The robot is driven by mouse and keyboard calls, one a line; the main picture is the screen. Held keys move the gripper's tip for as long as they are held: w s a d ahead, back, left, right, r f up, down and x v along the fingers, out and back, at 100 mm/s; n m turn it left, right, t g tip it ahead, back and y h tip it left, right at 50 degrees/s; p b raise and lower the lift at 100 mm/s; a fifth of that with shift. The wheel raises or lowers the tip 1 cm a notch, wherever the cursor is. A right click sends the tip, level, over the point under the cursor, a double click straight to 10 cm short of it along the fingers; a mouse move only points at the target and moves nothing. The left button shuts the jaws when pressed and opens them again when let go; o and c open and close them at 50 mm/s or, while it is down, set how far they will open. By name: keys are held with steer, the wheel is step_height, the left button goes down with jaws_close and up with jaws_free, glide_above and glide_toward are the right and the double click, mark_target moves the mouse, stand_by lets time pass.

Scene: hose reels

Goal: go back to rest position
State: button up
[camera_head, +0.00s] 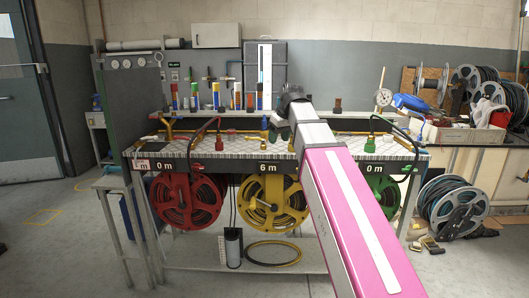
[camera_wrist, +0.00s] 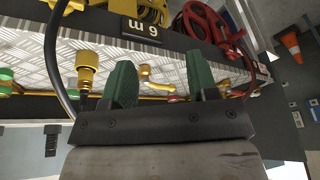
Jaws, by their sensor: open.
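My gripper (camera_head: 278,130) is above the back part of the hose-reel bench, at the end of my pink and white arm. In the wrist view its two green fingers (camera_wrist: 161,68) stand apart with nothing held between them. A yellow hose fitting (camera_wrist: 88,66) on a dark hose stands just left of the fingers in that view. A small brass valve (camera_wrist: 146,74) shows beyond the gap between the fingers. The yellow reel (camera_head: 270,200) hangs under the bench below the "6 m" sign (camera_head: 269,167). My arm covers part of the bench top.
The red reel (camera_head: 188,200) and green reel (camera_head: 376,194) hang on either side, each under a "0 m" sign. Red and green hose ends arch above the bench. Bottles and a dark cabinet (camera_head: 264,70) stand behind. A cluttered side table is at right; open floor lies left.

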steer(key=s+d+f+m+g, duration=0.1)
steer(key=s+d+f, duration=0.3)
steer(key=f, duration=1.1)
steer(key=s+d+f+m+g+h, duration=0.1)
steer(key=s+d+f+m, duration=0.2)
steer(key=f, duration=1.2)
steer(key=s+d+f+m+h, duration=0.1)
steer(key=s+d+f+m, duration=0.2)
steer(key=f, duration=1.2)
steer(key=s+d, duration=0.3)
steer(key=s, duration=0.3)
steer(key=shift+d+g, duration=0.25)
steer(key=shift+g, duration=0.15)
steer(key=shift+s, duration=0.1)
